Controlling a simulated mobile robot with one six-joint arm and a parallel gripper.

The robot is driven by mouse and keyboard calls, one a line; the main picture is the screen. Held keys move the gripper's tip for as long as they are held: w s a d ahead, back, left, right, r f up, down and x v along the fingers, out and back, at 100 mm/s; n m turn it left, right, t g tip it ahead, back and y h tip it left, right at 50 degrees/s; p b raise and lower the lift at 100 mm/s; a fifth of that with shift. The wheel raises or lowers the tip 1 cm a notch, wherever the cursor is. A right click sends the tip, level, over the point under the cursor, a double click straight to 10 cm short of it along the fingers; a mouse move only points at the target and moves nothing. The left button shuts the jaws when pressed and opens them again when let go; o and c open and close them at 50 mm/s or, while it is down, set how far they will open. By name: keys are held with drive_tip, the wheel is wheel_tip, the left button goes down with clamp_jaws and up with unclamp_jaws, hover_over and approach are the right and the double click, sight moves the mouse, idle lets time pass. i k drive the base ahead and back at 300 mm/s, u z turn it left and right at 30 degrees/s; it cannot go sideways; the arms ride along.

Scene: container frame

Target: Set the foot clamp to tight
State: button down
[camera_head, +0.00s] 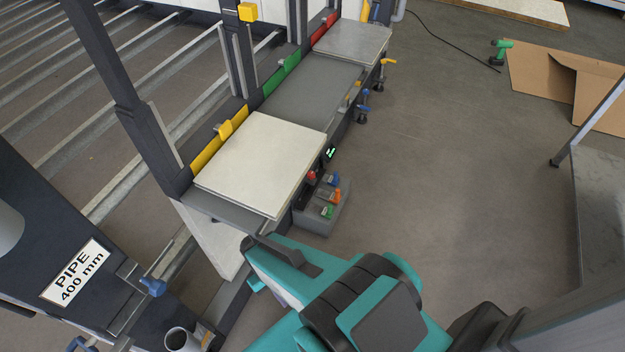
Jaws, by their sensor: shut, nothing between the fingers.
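No part is labelled as the foot clamp, so I cannot tell which it is. A blue knob (152,286) sits on a metal rod beside the dark post with the "PIPE 400 mm" sign (75,272). A second blue knob (78,344) shows at the bottom left edge. Along the bench side are a yellow handle (388,62) and a blue handle (366,94). A grey box (318,222) on the floor carries blue, orange and green parts (331,196). My teal and black arm crosses the bottom middle; I cannot make out my gripper's fingers.
A bench with a pale panel (262,160), a grey middle section (312,95) and a grey far panel (350,42) runs away from me. A grey cylinder (180,340) stands at the bottom left. Cardboard (545,75) and a green drill (500,50) lie at the right. The floor between is clear.

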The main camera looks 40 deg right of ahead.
sight(311, 174)
drive_tip(key=k, duration=0.5)
drive_tip(key=z, duration=0.85)
drive_tip(key=i, duration=0.5)
drive_tip(key=z, duration=0.15)
